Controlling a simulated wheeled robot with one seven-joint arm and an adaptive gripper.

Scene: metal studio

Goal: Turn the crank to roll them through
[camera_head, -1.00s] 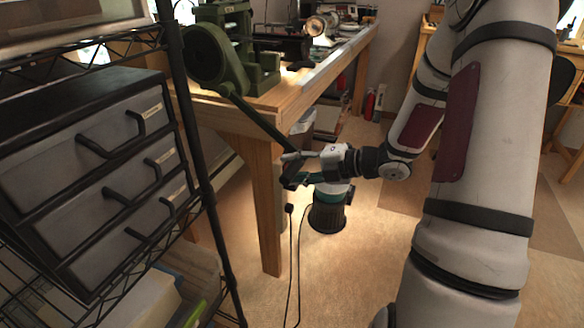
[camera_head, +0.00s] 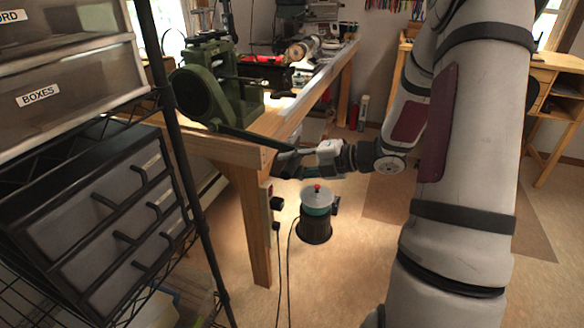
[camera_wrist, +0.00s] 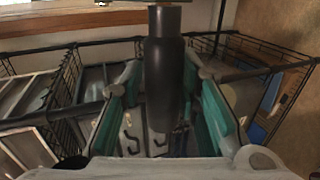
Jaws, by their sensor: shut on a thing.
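The green rolling mill (camera_head: 218,88) stands on the wooden workbench at the upper left in the head view. Its long crank arm (camera_head: 243,132) slants down to the right from the round hub, past the bench edge. My gripper (camera_head: 288,160) is at the arm's outer end, just off the bench front. In the wrist view the dark crank handle (camera_wrist: 165,75) stands between the teal-lined fingers of my gripper (camera_wrist: 163,110), which is shut on it. The head view hides most of the handle behind the gripper. I cannot see anything between the rollers.
A wire shelf (camera_head: 178,130) with grey drawers (camera_head: 110,215) stands close at the left.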

